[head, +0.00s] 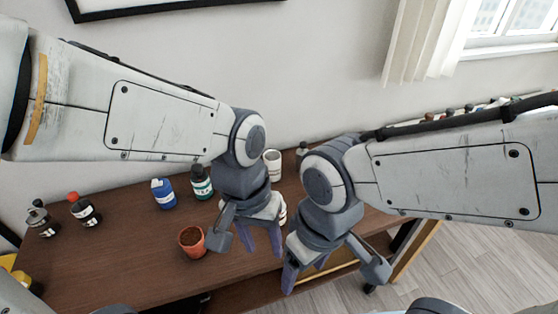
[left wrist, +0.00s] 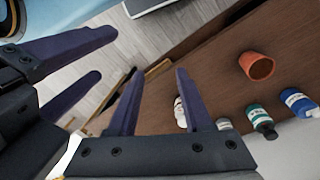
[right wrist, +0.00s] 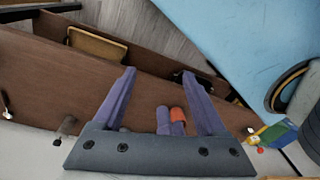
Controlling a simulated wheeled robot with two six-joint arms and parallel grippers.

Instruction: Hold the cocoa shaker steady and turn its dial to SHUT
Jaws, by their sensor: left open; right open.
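No cocoa shaker can be made out for certain. A white container (head: 282,210) stands on the table, mostly hidden behind my left gripper (head: 262,246); no dial or lettering is readable. A small whitish container (left wrist: 180,113) shows partly behind a finger in the left wrist view; I cannot tell if it is the same one. My left gripper is open, its fingers pointing down with nothing visible between them. My right gripper (head: 305,271) is open and empty, close to the right of the left one near the table's front edge.
A terracotta pot (head: 191,241) stands left of my left gripper. Blue (head: 163,193) and green (head: 201,183) bottles stand behind it, a white cup (head: 272,164) further back. The front left tabletop is clear.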

